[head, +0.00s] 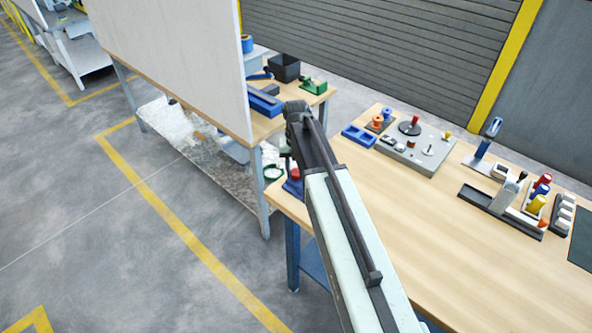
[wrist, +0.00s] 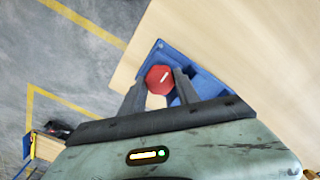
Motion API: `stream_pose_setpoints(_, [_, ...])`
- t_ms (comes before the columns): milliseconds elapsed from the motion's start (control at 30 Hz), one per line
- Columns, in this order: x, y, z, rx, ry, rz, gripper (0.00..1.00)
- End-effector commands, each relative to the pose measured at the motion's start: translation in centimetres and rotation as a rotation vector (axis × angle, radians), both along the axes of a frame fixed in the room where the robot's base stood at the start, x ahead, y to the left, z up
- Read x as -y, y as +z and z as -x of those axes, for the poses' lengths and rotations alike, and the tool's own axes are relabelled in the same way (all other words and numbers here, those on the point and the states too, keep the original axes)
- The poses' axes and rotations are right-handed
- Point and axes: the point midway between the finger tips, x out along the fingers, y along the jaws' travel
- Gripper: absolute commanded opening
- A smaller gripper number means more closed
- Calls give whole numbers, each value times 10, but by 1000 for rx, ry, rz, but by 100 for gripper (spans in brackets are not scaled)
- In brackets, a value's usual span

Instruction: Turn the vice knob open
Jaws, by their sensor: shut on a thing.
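The vice is a blue body (wrist: 202,80) at the corner of the wooden table in the wrist view. Its red knob (wrist: 158,79) has a pale mark across its top. My gripper (wrist: 160,86) reaches over the vice, with a finger on each side of the knob, shut on it. In the head view my arm covers most of the vice; a bit of the red knob (head: 295,173) and the blue body (head: 291,187) show left of my arm.
The wooden table (head: 430,225) holds a grey plate with small parts (head: 418,150), a blue tray (head: 359,136) and a dark rack (head: 500,213) with coloured bottles to the right. Another bench (head: 300,98) and a white panel (head: 180,50) stand behind on the left. The table's middle is clear.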

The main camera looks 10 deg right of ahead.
Motion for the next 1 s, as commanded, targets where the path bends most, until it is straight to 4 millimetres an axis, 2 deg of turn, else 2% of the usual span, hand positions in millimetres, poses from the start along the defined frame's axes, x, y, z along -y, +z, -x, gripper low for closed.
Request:
stream_pose_setpoints(100, [0,0,0,1,1,0,0])
stream_pose_setpoints(133, [0,0,0,1,1,0,40])
stream_pose_setpoints(200, [0,0,0,1,0,0,59])
stream_pose_setpoints(500, [0,0,0,0,-1,0,59])
stream_pose_setpoints(633, [0,7,0,0,0,0,59])
stream_pose_setpoints(767, [-1,22,0,0,0,0,59])
stream_pose_setpoints(1000, [-1,64,0,0,1,0,59])
